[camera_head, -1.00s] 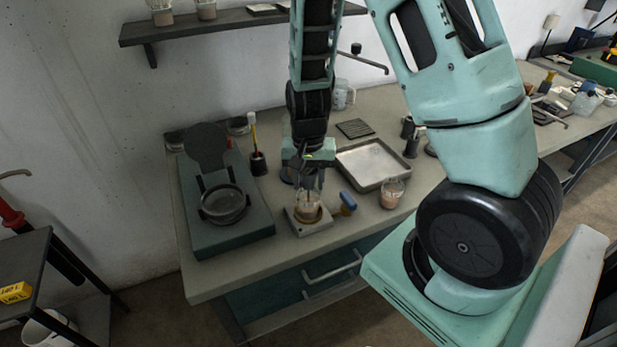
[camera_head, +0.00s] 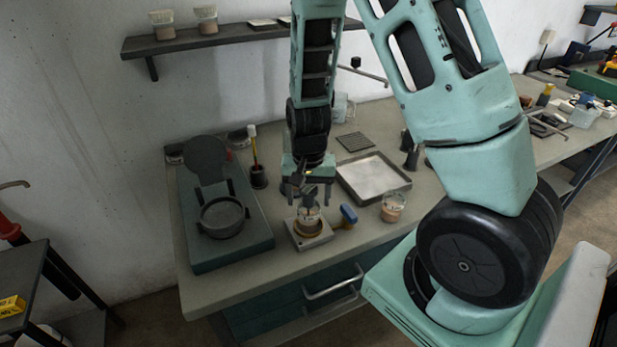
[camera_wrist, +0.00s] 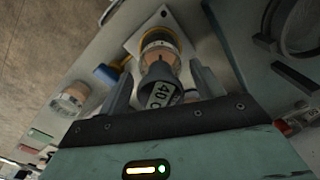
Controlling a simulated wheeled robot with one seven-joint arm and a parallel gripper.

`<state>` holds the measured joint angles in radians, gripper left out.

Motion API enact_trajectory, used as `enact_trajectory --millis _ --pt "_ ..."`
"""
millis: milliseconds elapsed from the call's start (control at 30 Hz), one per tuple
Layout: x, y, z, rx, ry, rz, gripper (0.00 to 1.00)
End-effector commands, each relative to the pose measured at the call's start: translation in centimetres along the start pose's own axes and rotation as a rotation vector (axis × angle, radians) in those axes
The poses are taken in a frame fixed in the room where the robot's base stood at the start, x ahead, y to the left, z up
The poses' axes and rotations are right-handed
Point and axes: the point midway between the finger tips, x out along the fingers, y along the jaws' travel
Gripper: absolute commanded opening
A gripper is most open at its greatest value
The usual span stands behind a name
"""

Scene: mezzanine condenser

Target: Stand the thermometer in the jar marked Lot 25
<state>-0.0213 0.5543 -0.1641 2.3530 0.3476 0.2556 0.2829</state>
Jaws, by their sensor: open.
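The thermometer (camera_wrist: 160,92) has a dark head with a "40 C" label and stands between my fingers in the wrist view. In the head view the thermometer (camera_head: 309,194) rises from a small clear jar (camera_head: 308,227) with brown contents. That jar (camera_wrist: 160,42) shows an orange-yellow band in the wrist view and sits on a pale square plate (camera_head: 324,239). Its lot mark cannot be read. My gripper (camera_wrist: 160,72) is open, one finger on each side of the thermometer head with gaps showing. My gripper (camera_head: 307,203) is just above the jar in the head view.
A blue-handled object (camera_head: 348,214) lies right of the plate. Another jar (camera_head: 393,209) stands near a metal tray (camera_head: 345,184). A green-grey device with a round ring (camera_head: 222,217) is at left, with a dark holder (camera_head: 258,178) behind. Two jars (camera_head: 163,31) (camera_head: 206,27) stand on the wall shelf.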

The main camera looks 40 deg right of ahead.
Motion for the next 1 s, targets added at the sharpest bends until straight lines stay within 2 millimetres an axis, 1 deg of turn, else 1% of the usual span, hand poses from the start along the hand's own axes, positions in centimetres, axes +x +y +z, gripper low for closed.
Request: enact_trajectory --millis 167,500,700,833,1000 --pt "-2.4 -0.1 -0.1 -0.002 0.005 -0.004 0.66" --pt "-10.3 -0.2 -0.1 -0.003 0.006 -0.007 0.66" --pt "-14.3 -0.1 0.0 -0.002 0.004 -0.005 0.66" --pt "-16.0 -0.1 -0.1 -0.001 0.003 -0.003 0.66" --pt "-17.0 0.0 0.0 0.0 0.001 -0.001 0.66"
